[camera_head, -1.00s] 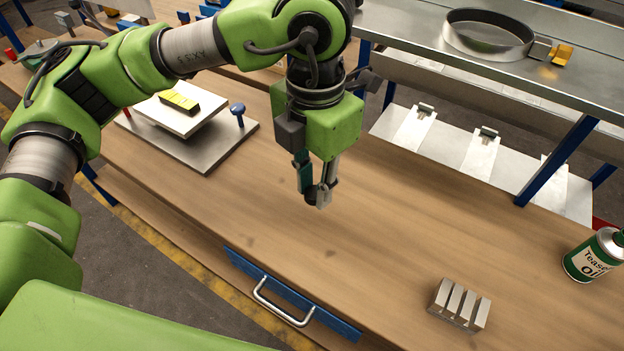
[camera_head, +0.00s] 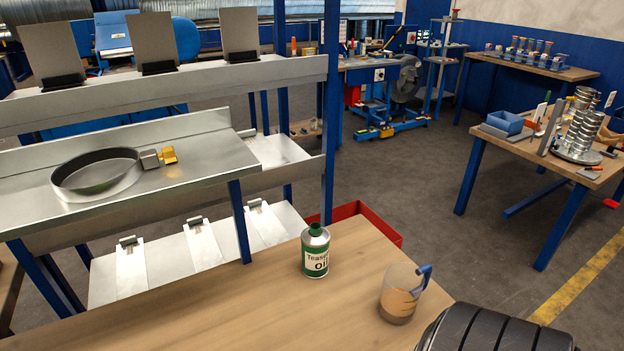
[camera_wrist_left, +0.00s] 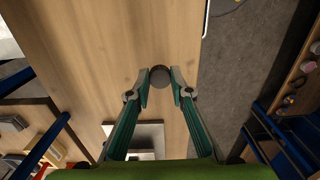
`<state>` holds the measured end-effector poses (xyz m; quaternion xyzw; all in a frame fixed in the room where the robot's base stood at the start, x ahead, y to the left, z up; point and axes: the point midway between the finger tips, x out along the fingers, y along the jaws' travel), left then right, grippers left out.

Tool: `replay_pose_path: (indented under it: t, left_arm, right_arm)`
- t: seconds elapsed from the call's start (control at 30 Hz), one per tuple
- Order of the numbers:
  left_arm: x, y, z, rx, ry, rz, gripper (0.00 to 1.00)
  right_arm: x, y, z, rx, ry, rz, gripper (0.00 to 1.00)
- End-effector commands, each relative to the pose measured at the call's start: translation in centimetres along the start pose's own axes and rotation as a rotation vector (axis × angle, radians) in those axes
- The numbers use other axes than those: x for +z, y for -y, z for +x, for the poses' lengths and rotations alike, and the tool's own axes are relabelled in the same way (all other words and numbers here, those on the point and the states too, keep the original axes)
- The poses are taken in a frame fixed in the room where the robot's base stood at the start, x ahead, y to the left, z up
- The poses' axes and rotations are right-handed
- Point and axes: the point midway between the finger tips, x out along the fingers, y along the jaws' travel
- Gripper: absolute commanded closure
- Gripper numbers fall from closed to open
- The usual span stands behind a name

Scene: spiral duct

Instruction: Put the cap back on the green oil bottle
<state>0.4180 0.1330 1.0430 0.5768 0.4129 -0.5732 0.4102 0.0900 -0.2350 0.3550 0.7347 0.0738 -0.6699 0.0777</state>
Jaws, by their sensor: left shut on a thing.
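The green oil bottle (camera_head: 316,259), with a white label and a metallic top, stands upright on the wooden bench in the head view. In the left wrist view my left gripper (camera_wrist_left: 160,84) is shut on a small dark round piece, which looks like the cap (camera_wrist_left: 159,76), held between the fingertips over wood. My left gripper is outside the head view now, and the bottle is not in the wrist view. My right gripper shows in neither view.
A clear measuring jug (camera_head: 400,296) with a blue handle stands right of the bottle, near the bench edge. A metal shelf (camera_head: 215,160) with a blue post is behind and left. A red bin (camera_head: 362,217) lies beyond the bench. Bench left of the bottle is clear.

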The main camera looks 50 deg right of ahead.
Motion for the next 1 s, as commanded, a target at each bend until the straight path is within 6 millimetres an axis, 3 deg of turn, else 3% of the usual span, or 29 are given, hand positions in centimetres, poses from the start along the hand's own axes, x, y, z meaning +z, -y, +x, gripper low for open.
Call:
replay_pose_path:
  t: [0.3,0.5,0.7,1.0]
  left_arm:
    - [-3.1,0.8,0.9,0.001,0.001,0.66,0.86]
    - [-4.6,1.3,1.4,0.002,0.004,1.012,0.86]
    - [-5.4,1.6,1.7,0.003,0.005,1.204,0.86]
    - [-5.5,1.6,1.8,0.004,0.005,1.244,0.86]
  right_arm:
    - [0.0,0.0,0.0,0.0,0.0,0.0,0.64]
    - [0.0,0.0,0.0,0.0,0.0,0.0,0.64]
    - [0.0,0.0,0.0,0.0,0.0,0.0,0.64]
    - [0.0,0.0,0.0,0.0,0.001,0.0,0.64]
